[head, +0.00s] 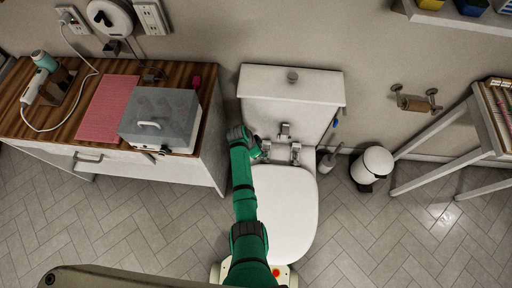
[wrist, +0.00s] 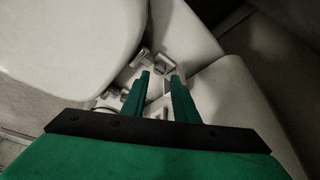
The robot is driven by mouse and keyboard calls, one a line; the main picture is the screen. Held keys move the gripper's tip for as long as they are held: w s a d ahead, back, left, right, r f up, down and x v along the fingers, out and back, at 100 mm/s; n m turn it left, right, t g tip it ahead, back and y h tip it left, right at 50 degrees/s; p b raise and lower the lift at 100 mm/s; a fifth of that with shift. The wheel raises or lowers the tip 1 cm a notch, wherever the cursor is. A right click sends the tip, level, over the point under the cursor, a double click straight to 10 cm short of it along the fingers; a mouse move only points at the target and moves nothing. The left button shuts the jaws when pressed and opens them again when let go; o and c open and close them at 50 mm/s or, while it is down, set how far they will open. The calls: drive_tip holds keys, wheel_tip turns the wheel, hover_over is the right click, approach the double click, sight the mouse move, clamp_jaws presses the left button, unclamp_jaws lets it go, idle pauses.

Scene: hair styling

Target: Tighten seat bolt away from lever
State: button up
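The white toilet seat (head: 285,212) lies in front of the tank (head: 291,112) in the head view. Two small metallic fittings, seemingly the seat bolts, sit at its back edge: the left one (head: 266,149) and the right one (head: 296,152). Another metallic fitting (head: 284,130) is on the tank's front; I cannot tell if it is the lever. My gripper (head: 260,149) is down at the left fitting. In the wrist view its two green fingers (wrist: 160,82) are apart, just short of a metallic fitting (wrist: 163,64) beside the seat (wrist: 75,45). Contact is unclear.
A wooden-topped cabinet (head: 130,168) stands close on the left, with a grey lidded box (head: 160,120) and a pink mat (head: 107,108). A toilet brush (head: 328,161) and a white bin (head: 372,166) stand to the right. Tiled floor is free at front right.

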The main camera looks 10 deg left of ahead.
drive_tip(key=v, duration=0.5)
drive_tip(key=shift+s+a+r, duration=0.1)
drive_tip(key=shift+s+r, duration=0.05)
drive_tip(key=shift+r, duration=0.1)
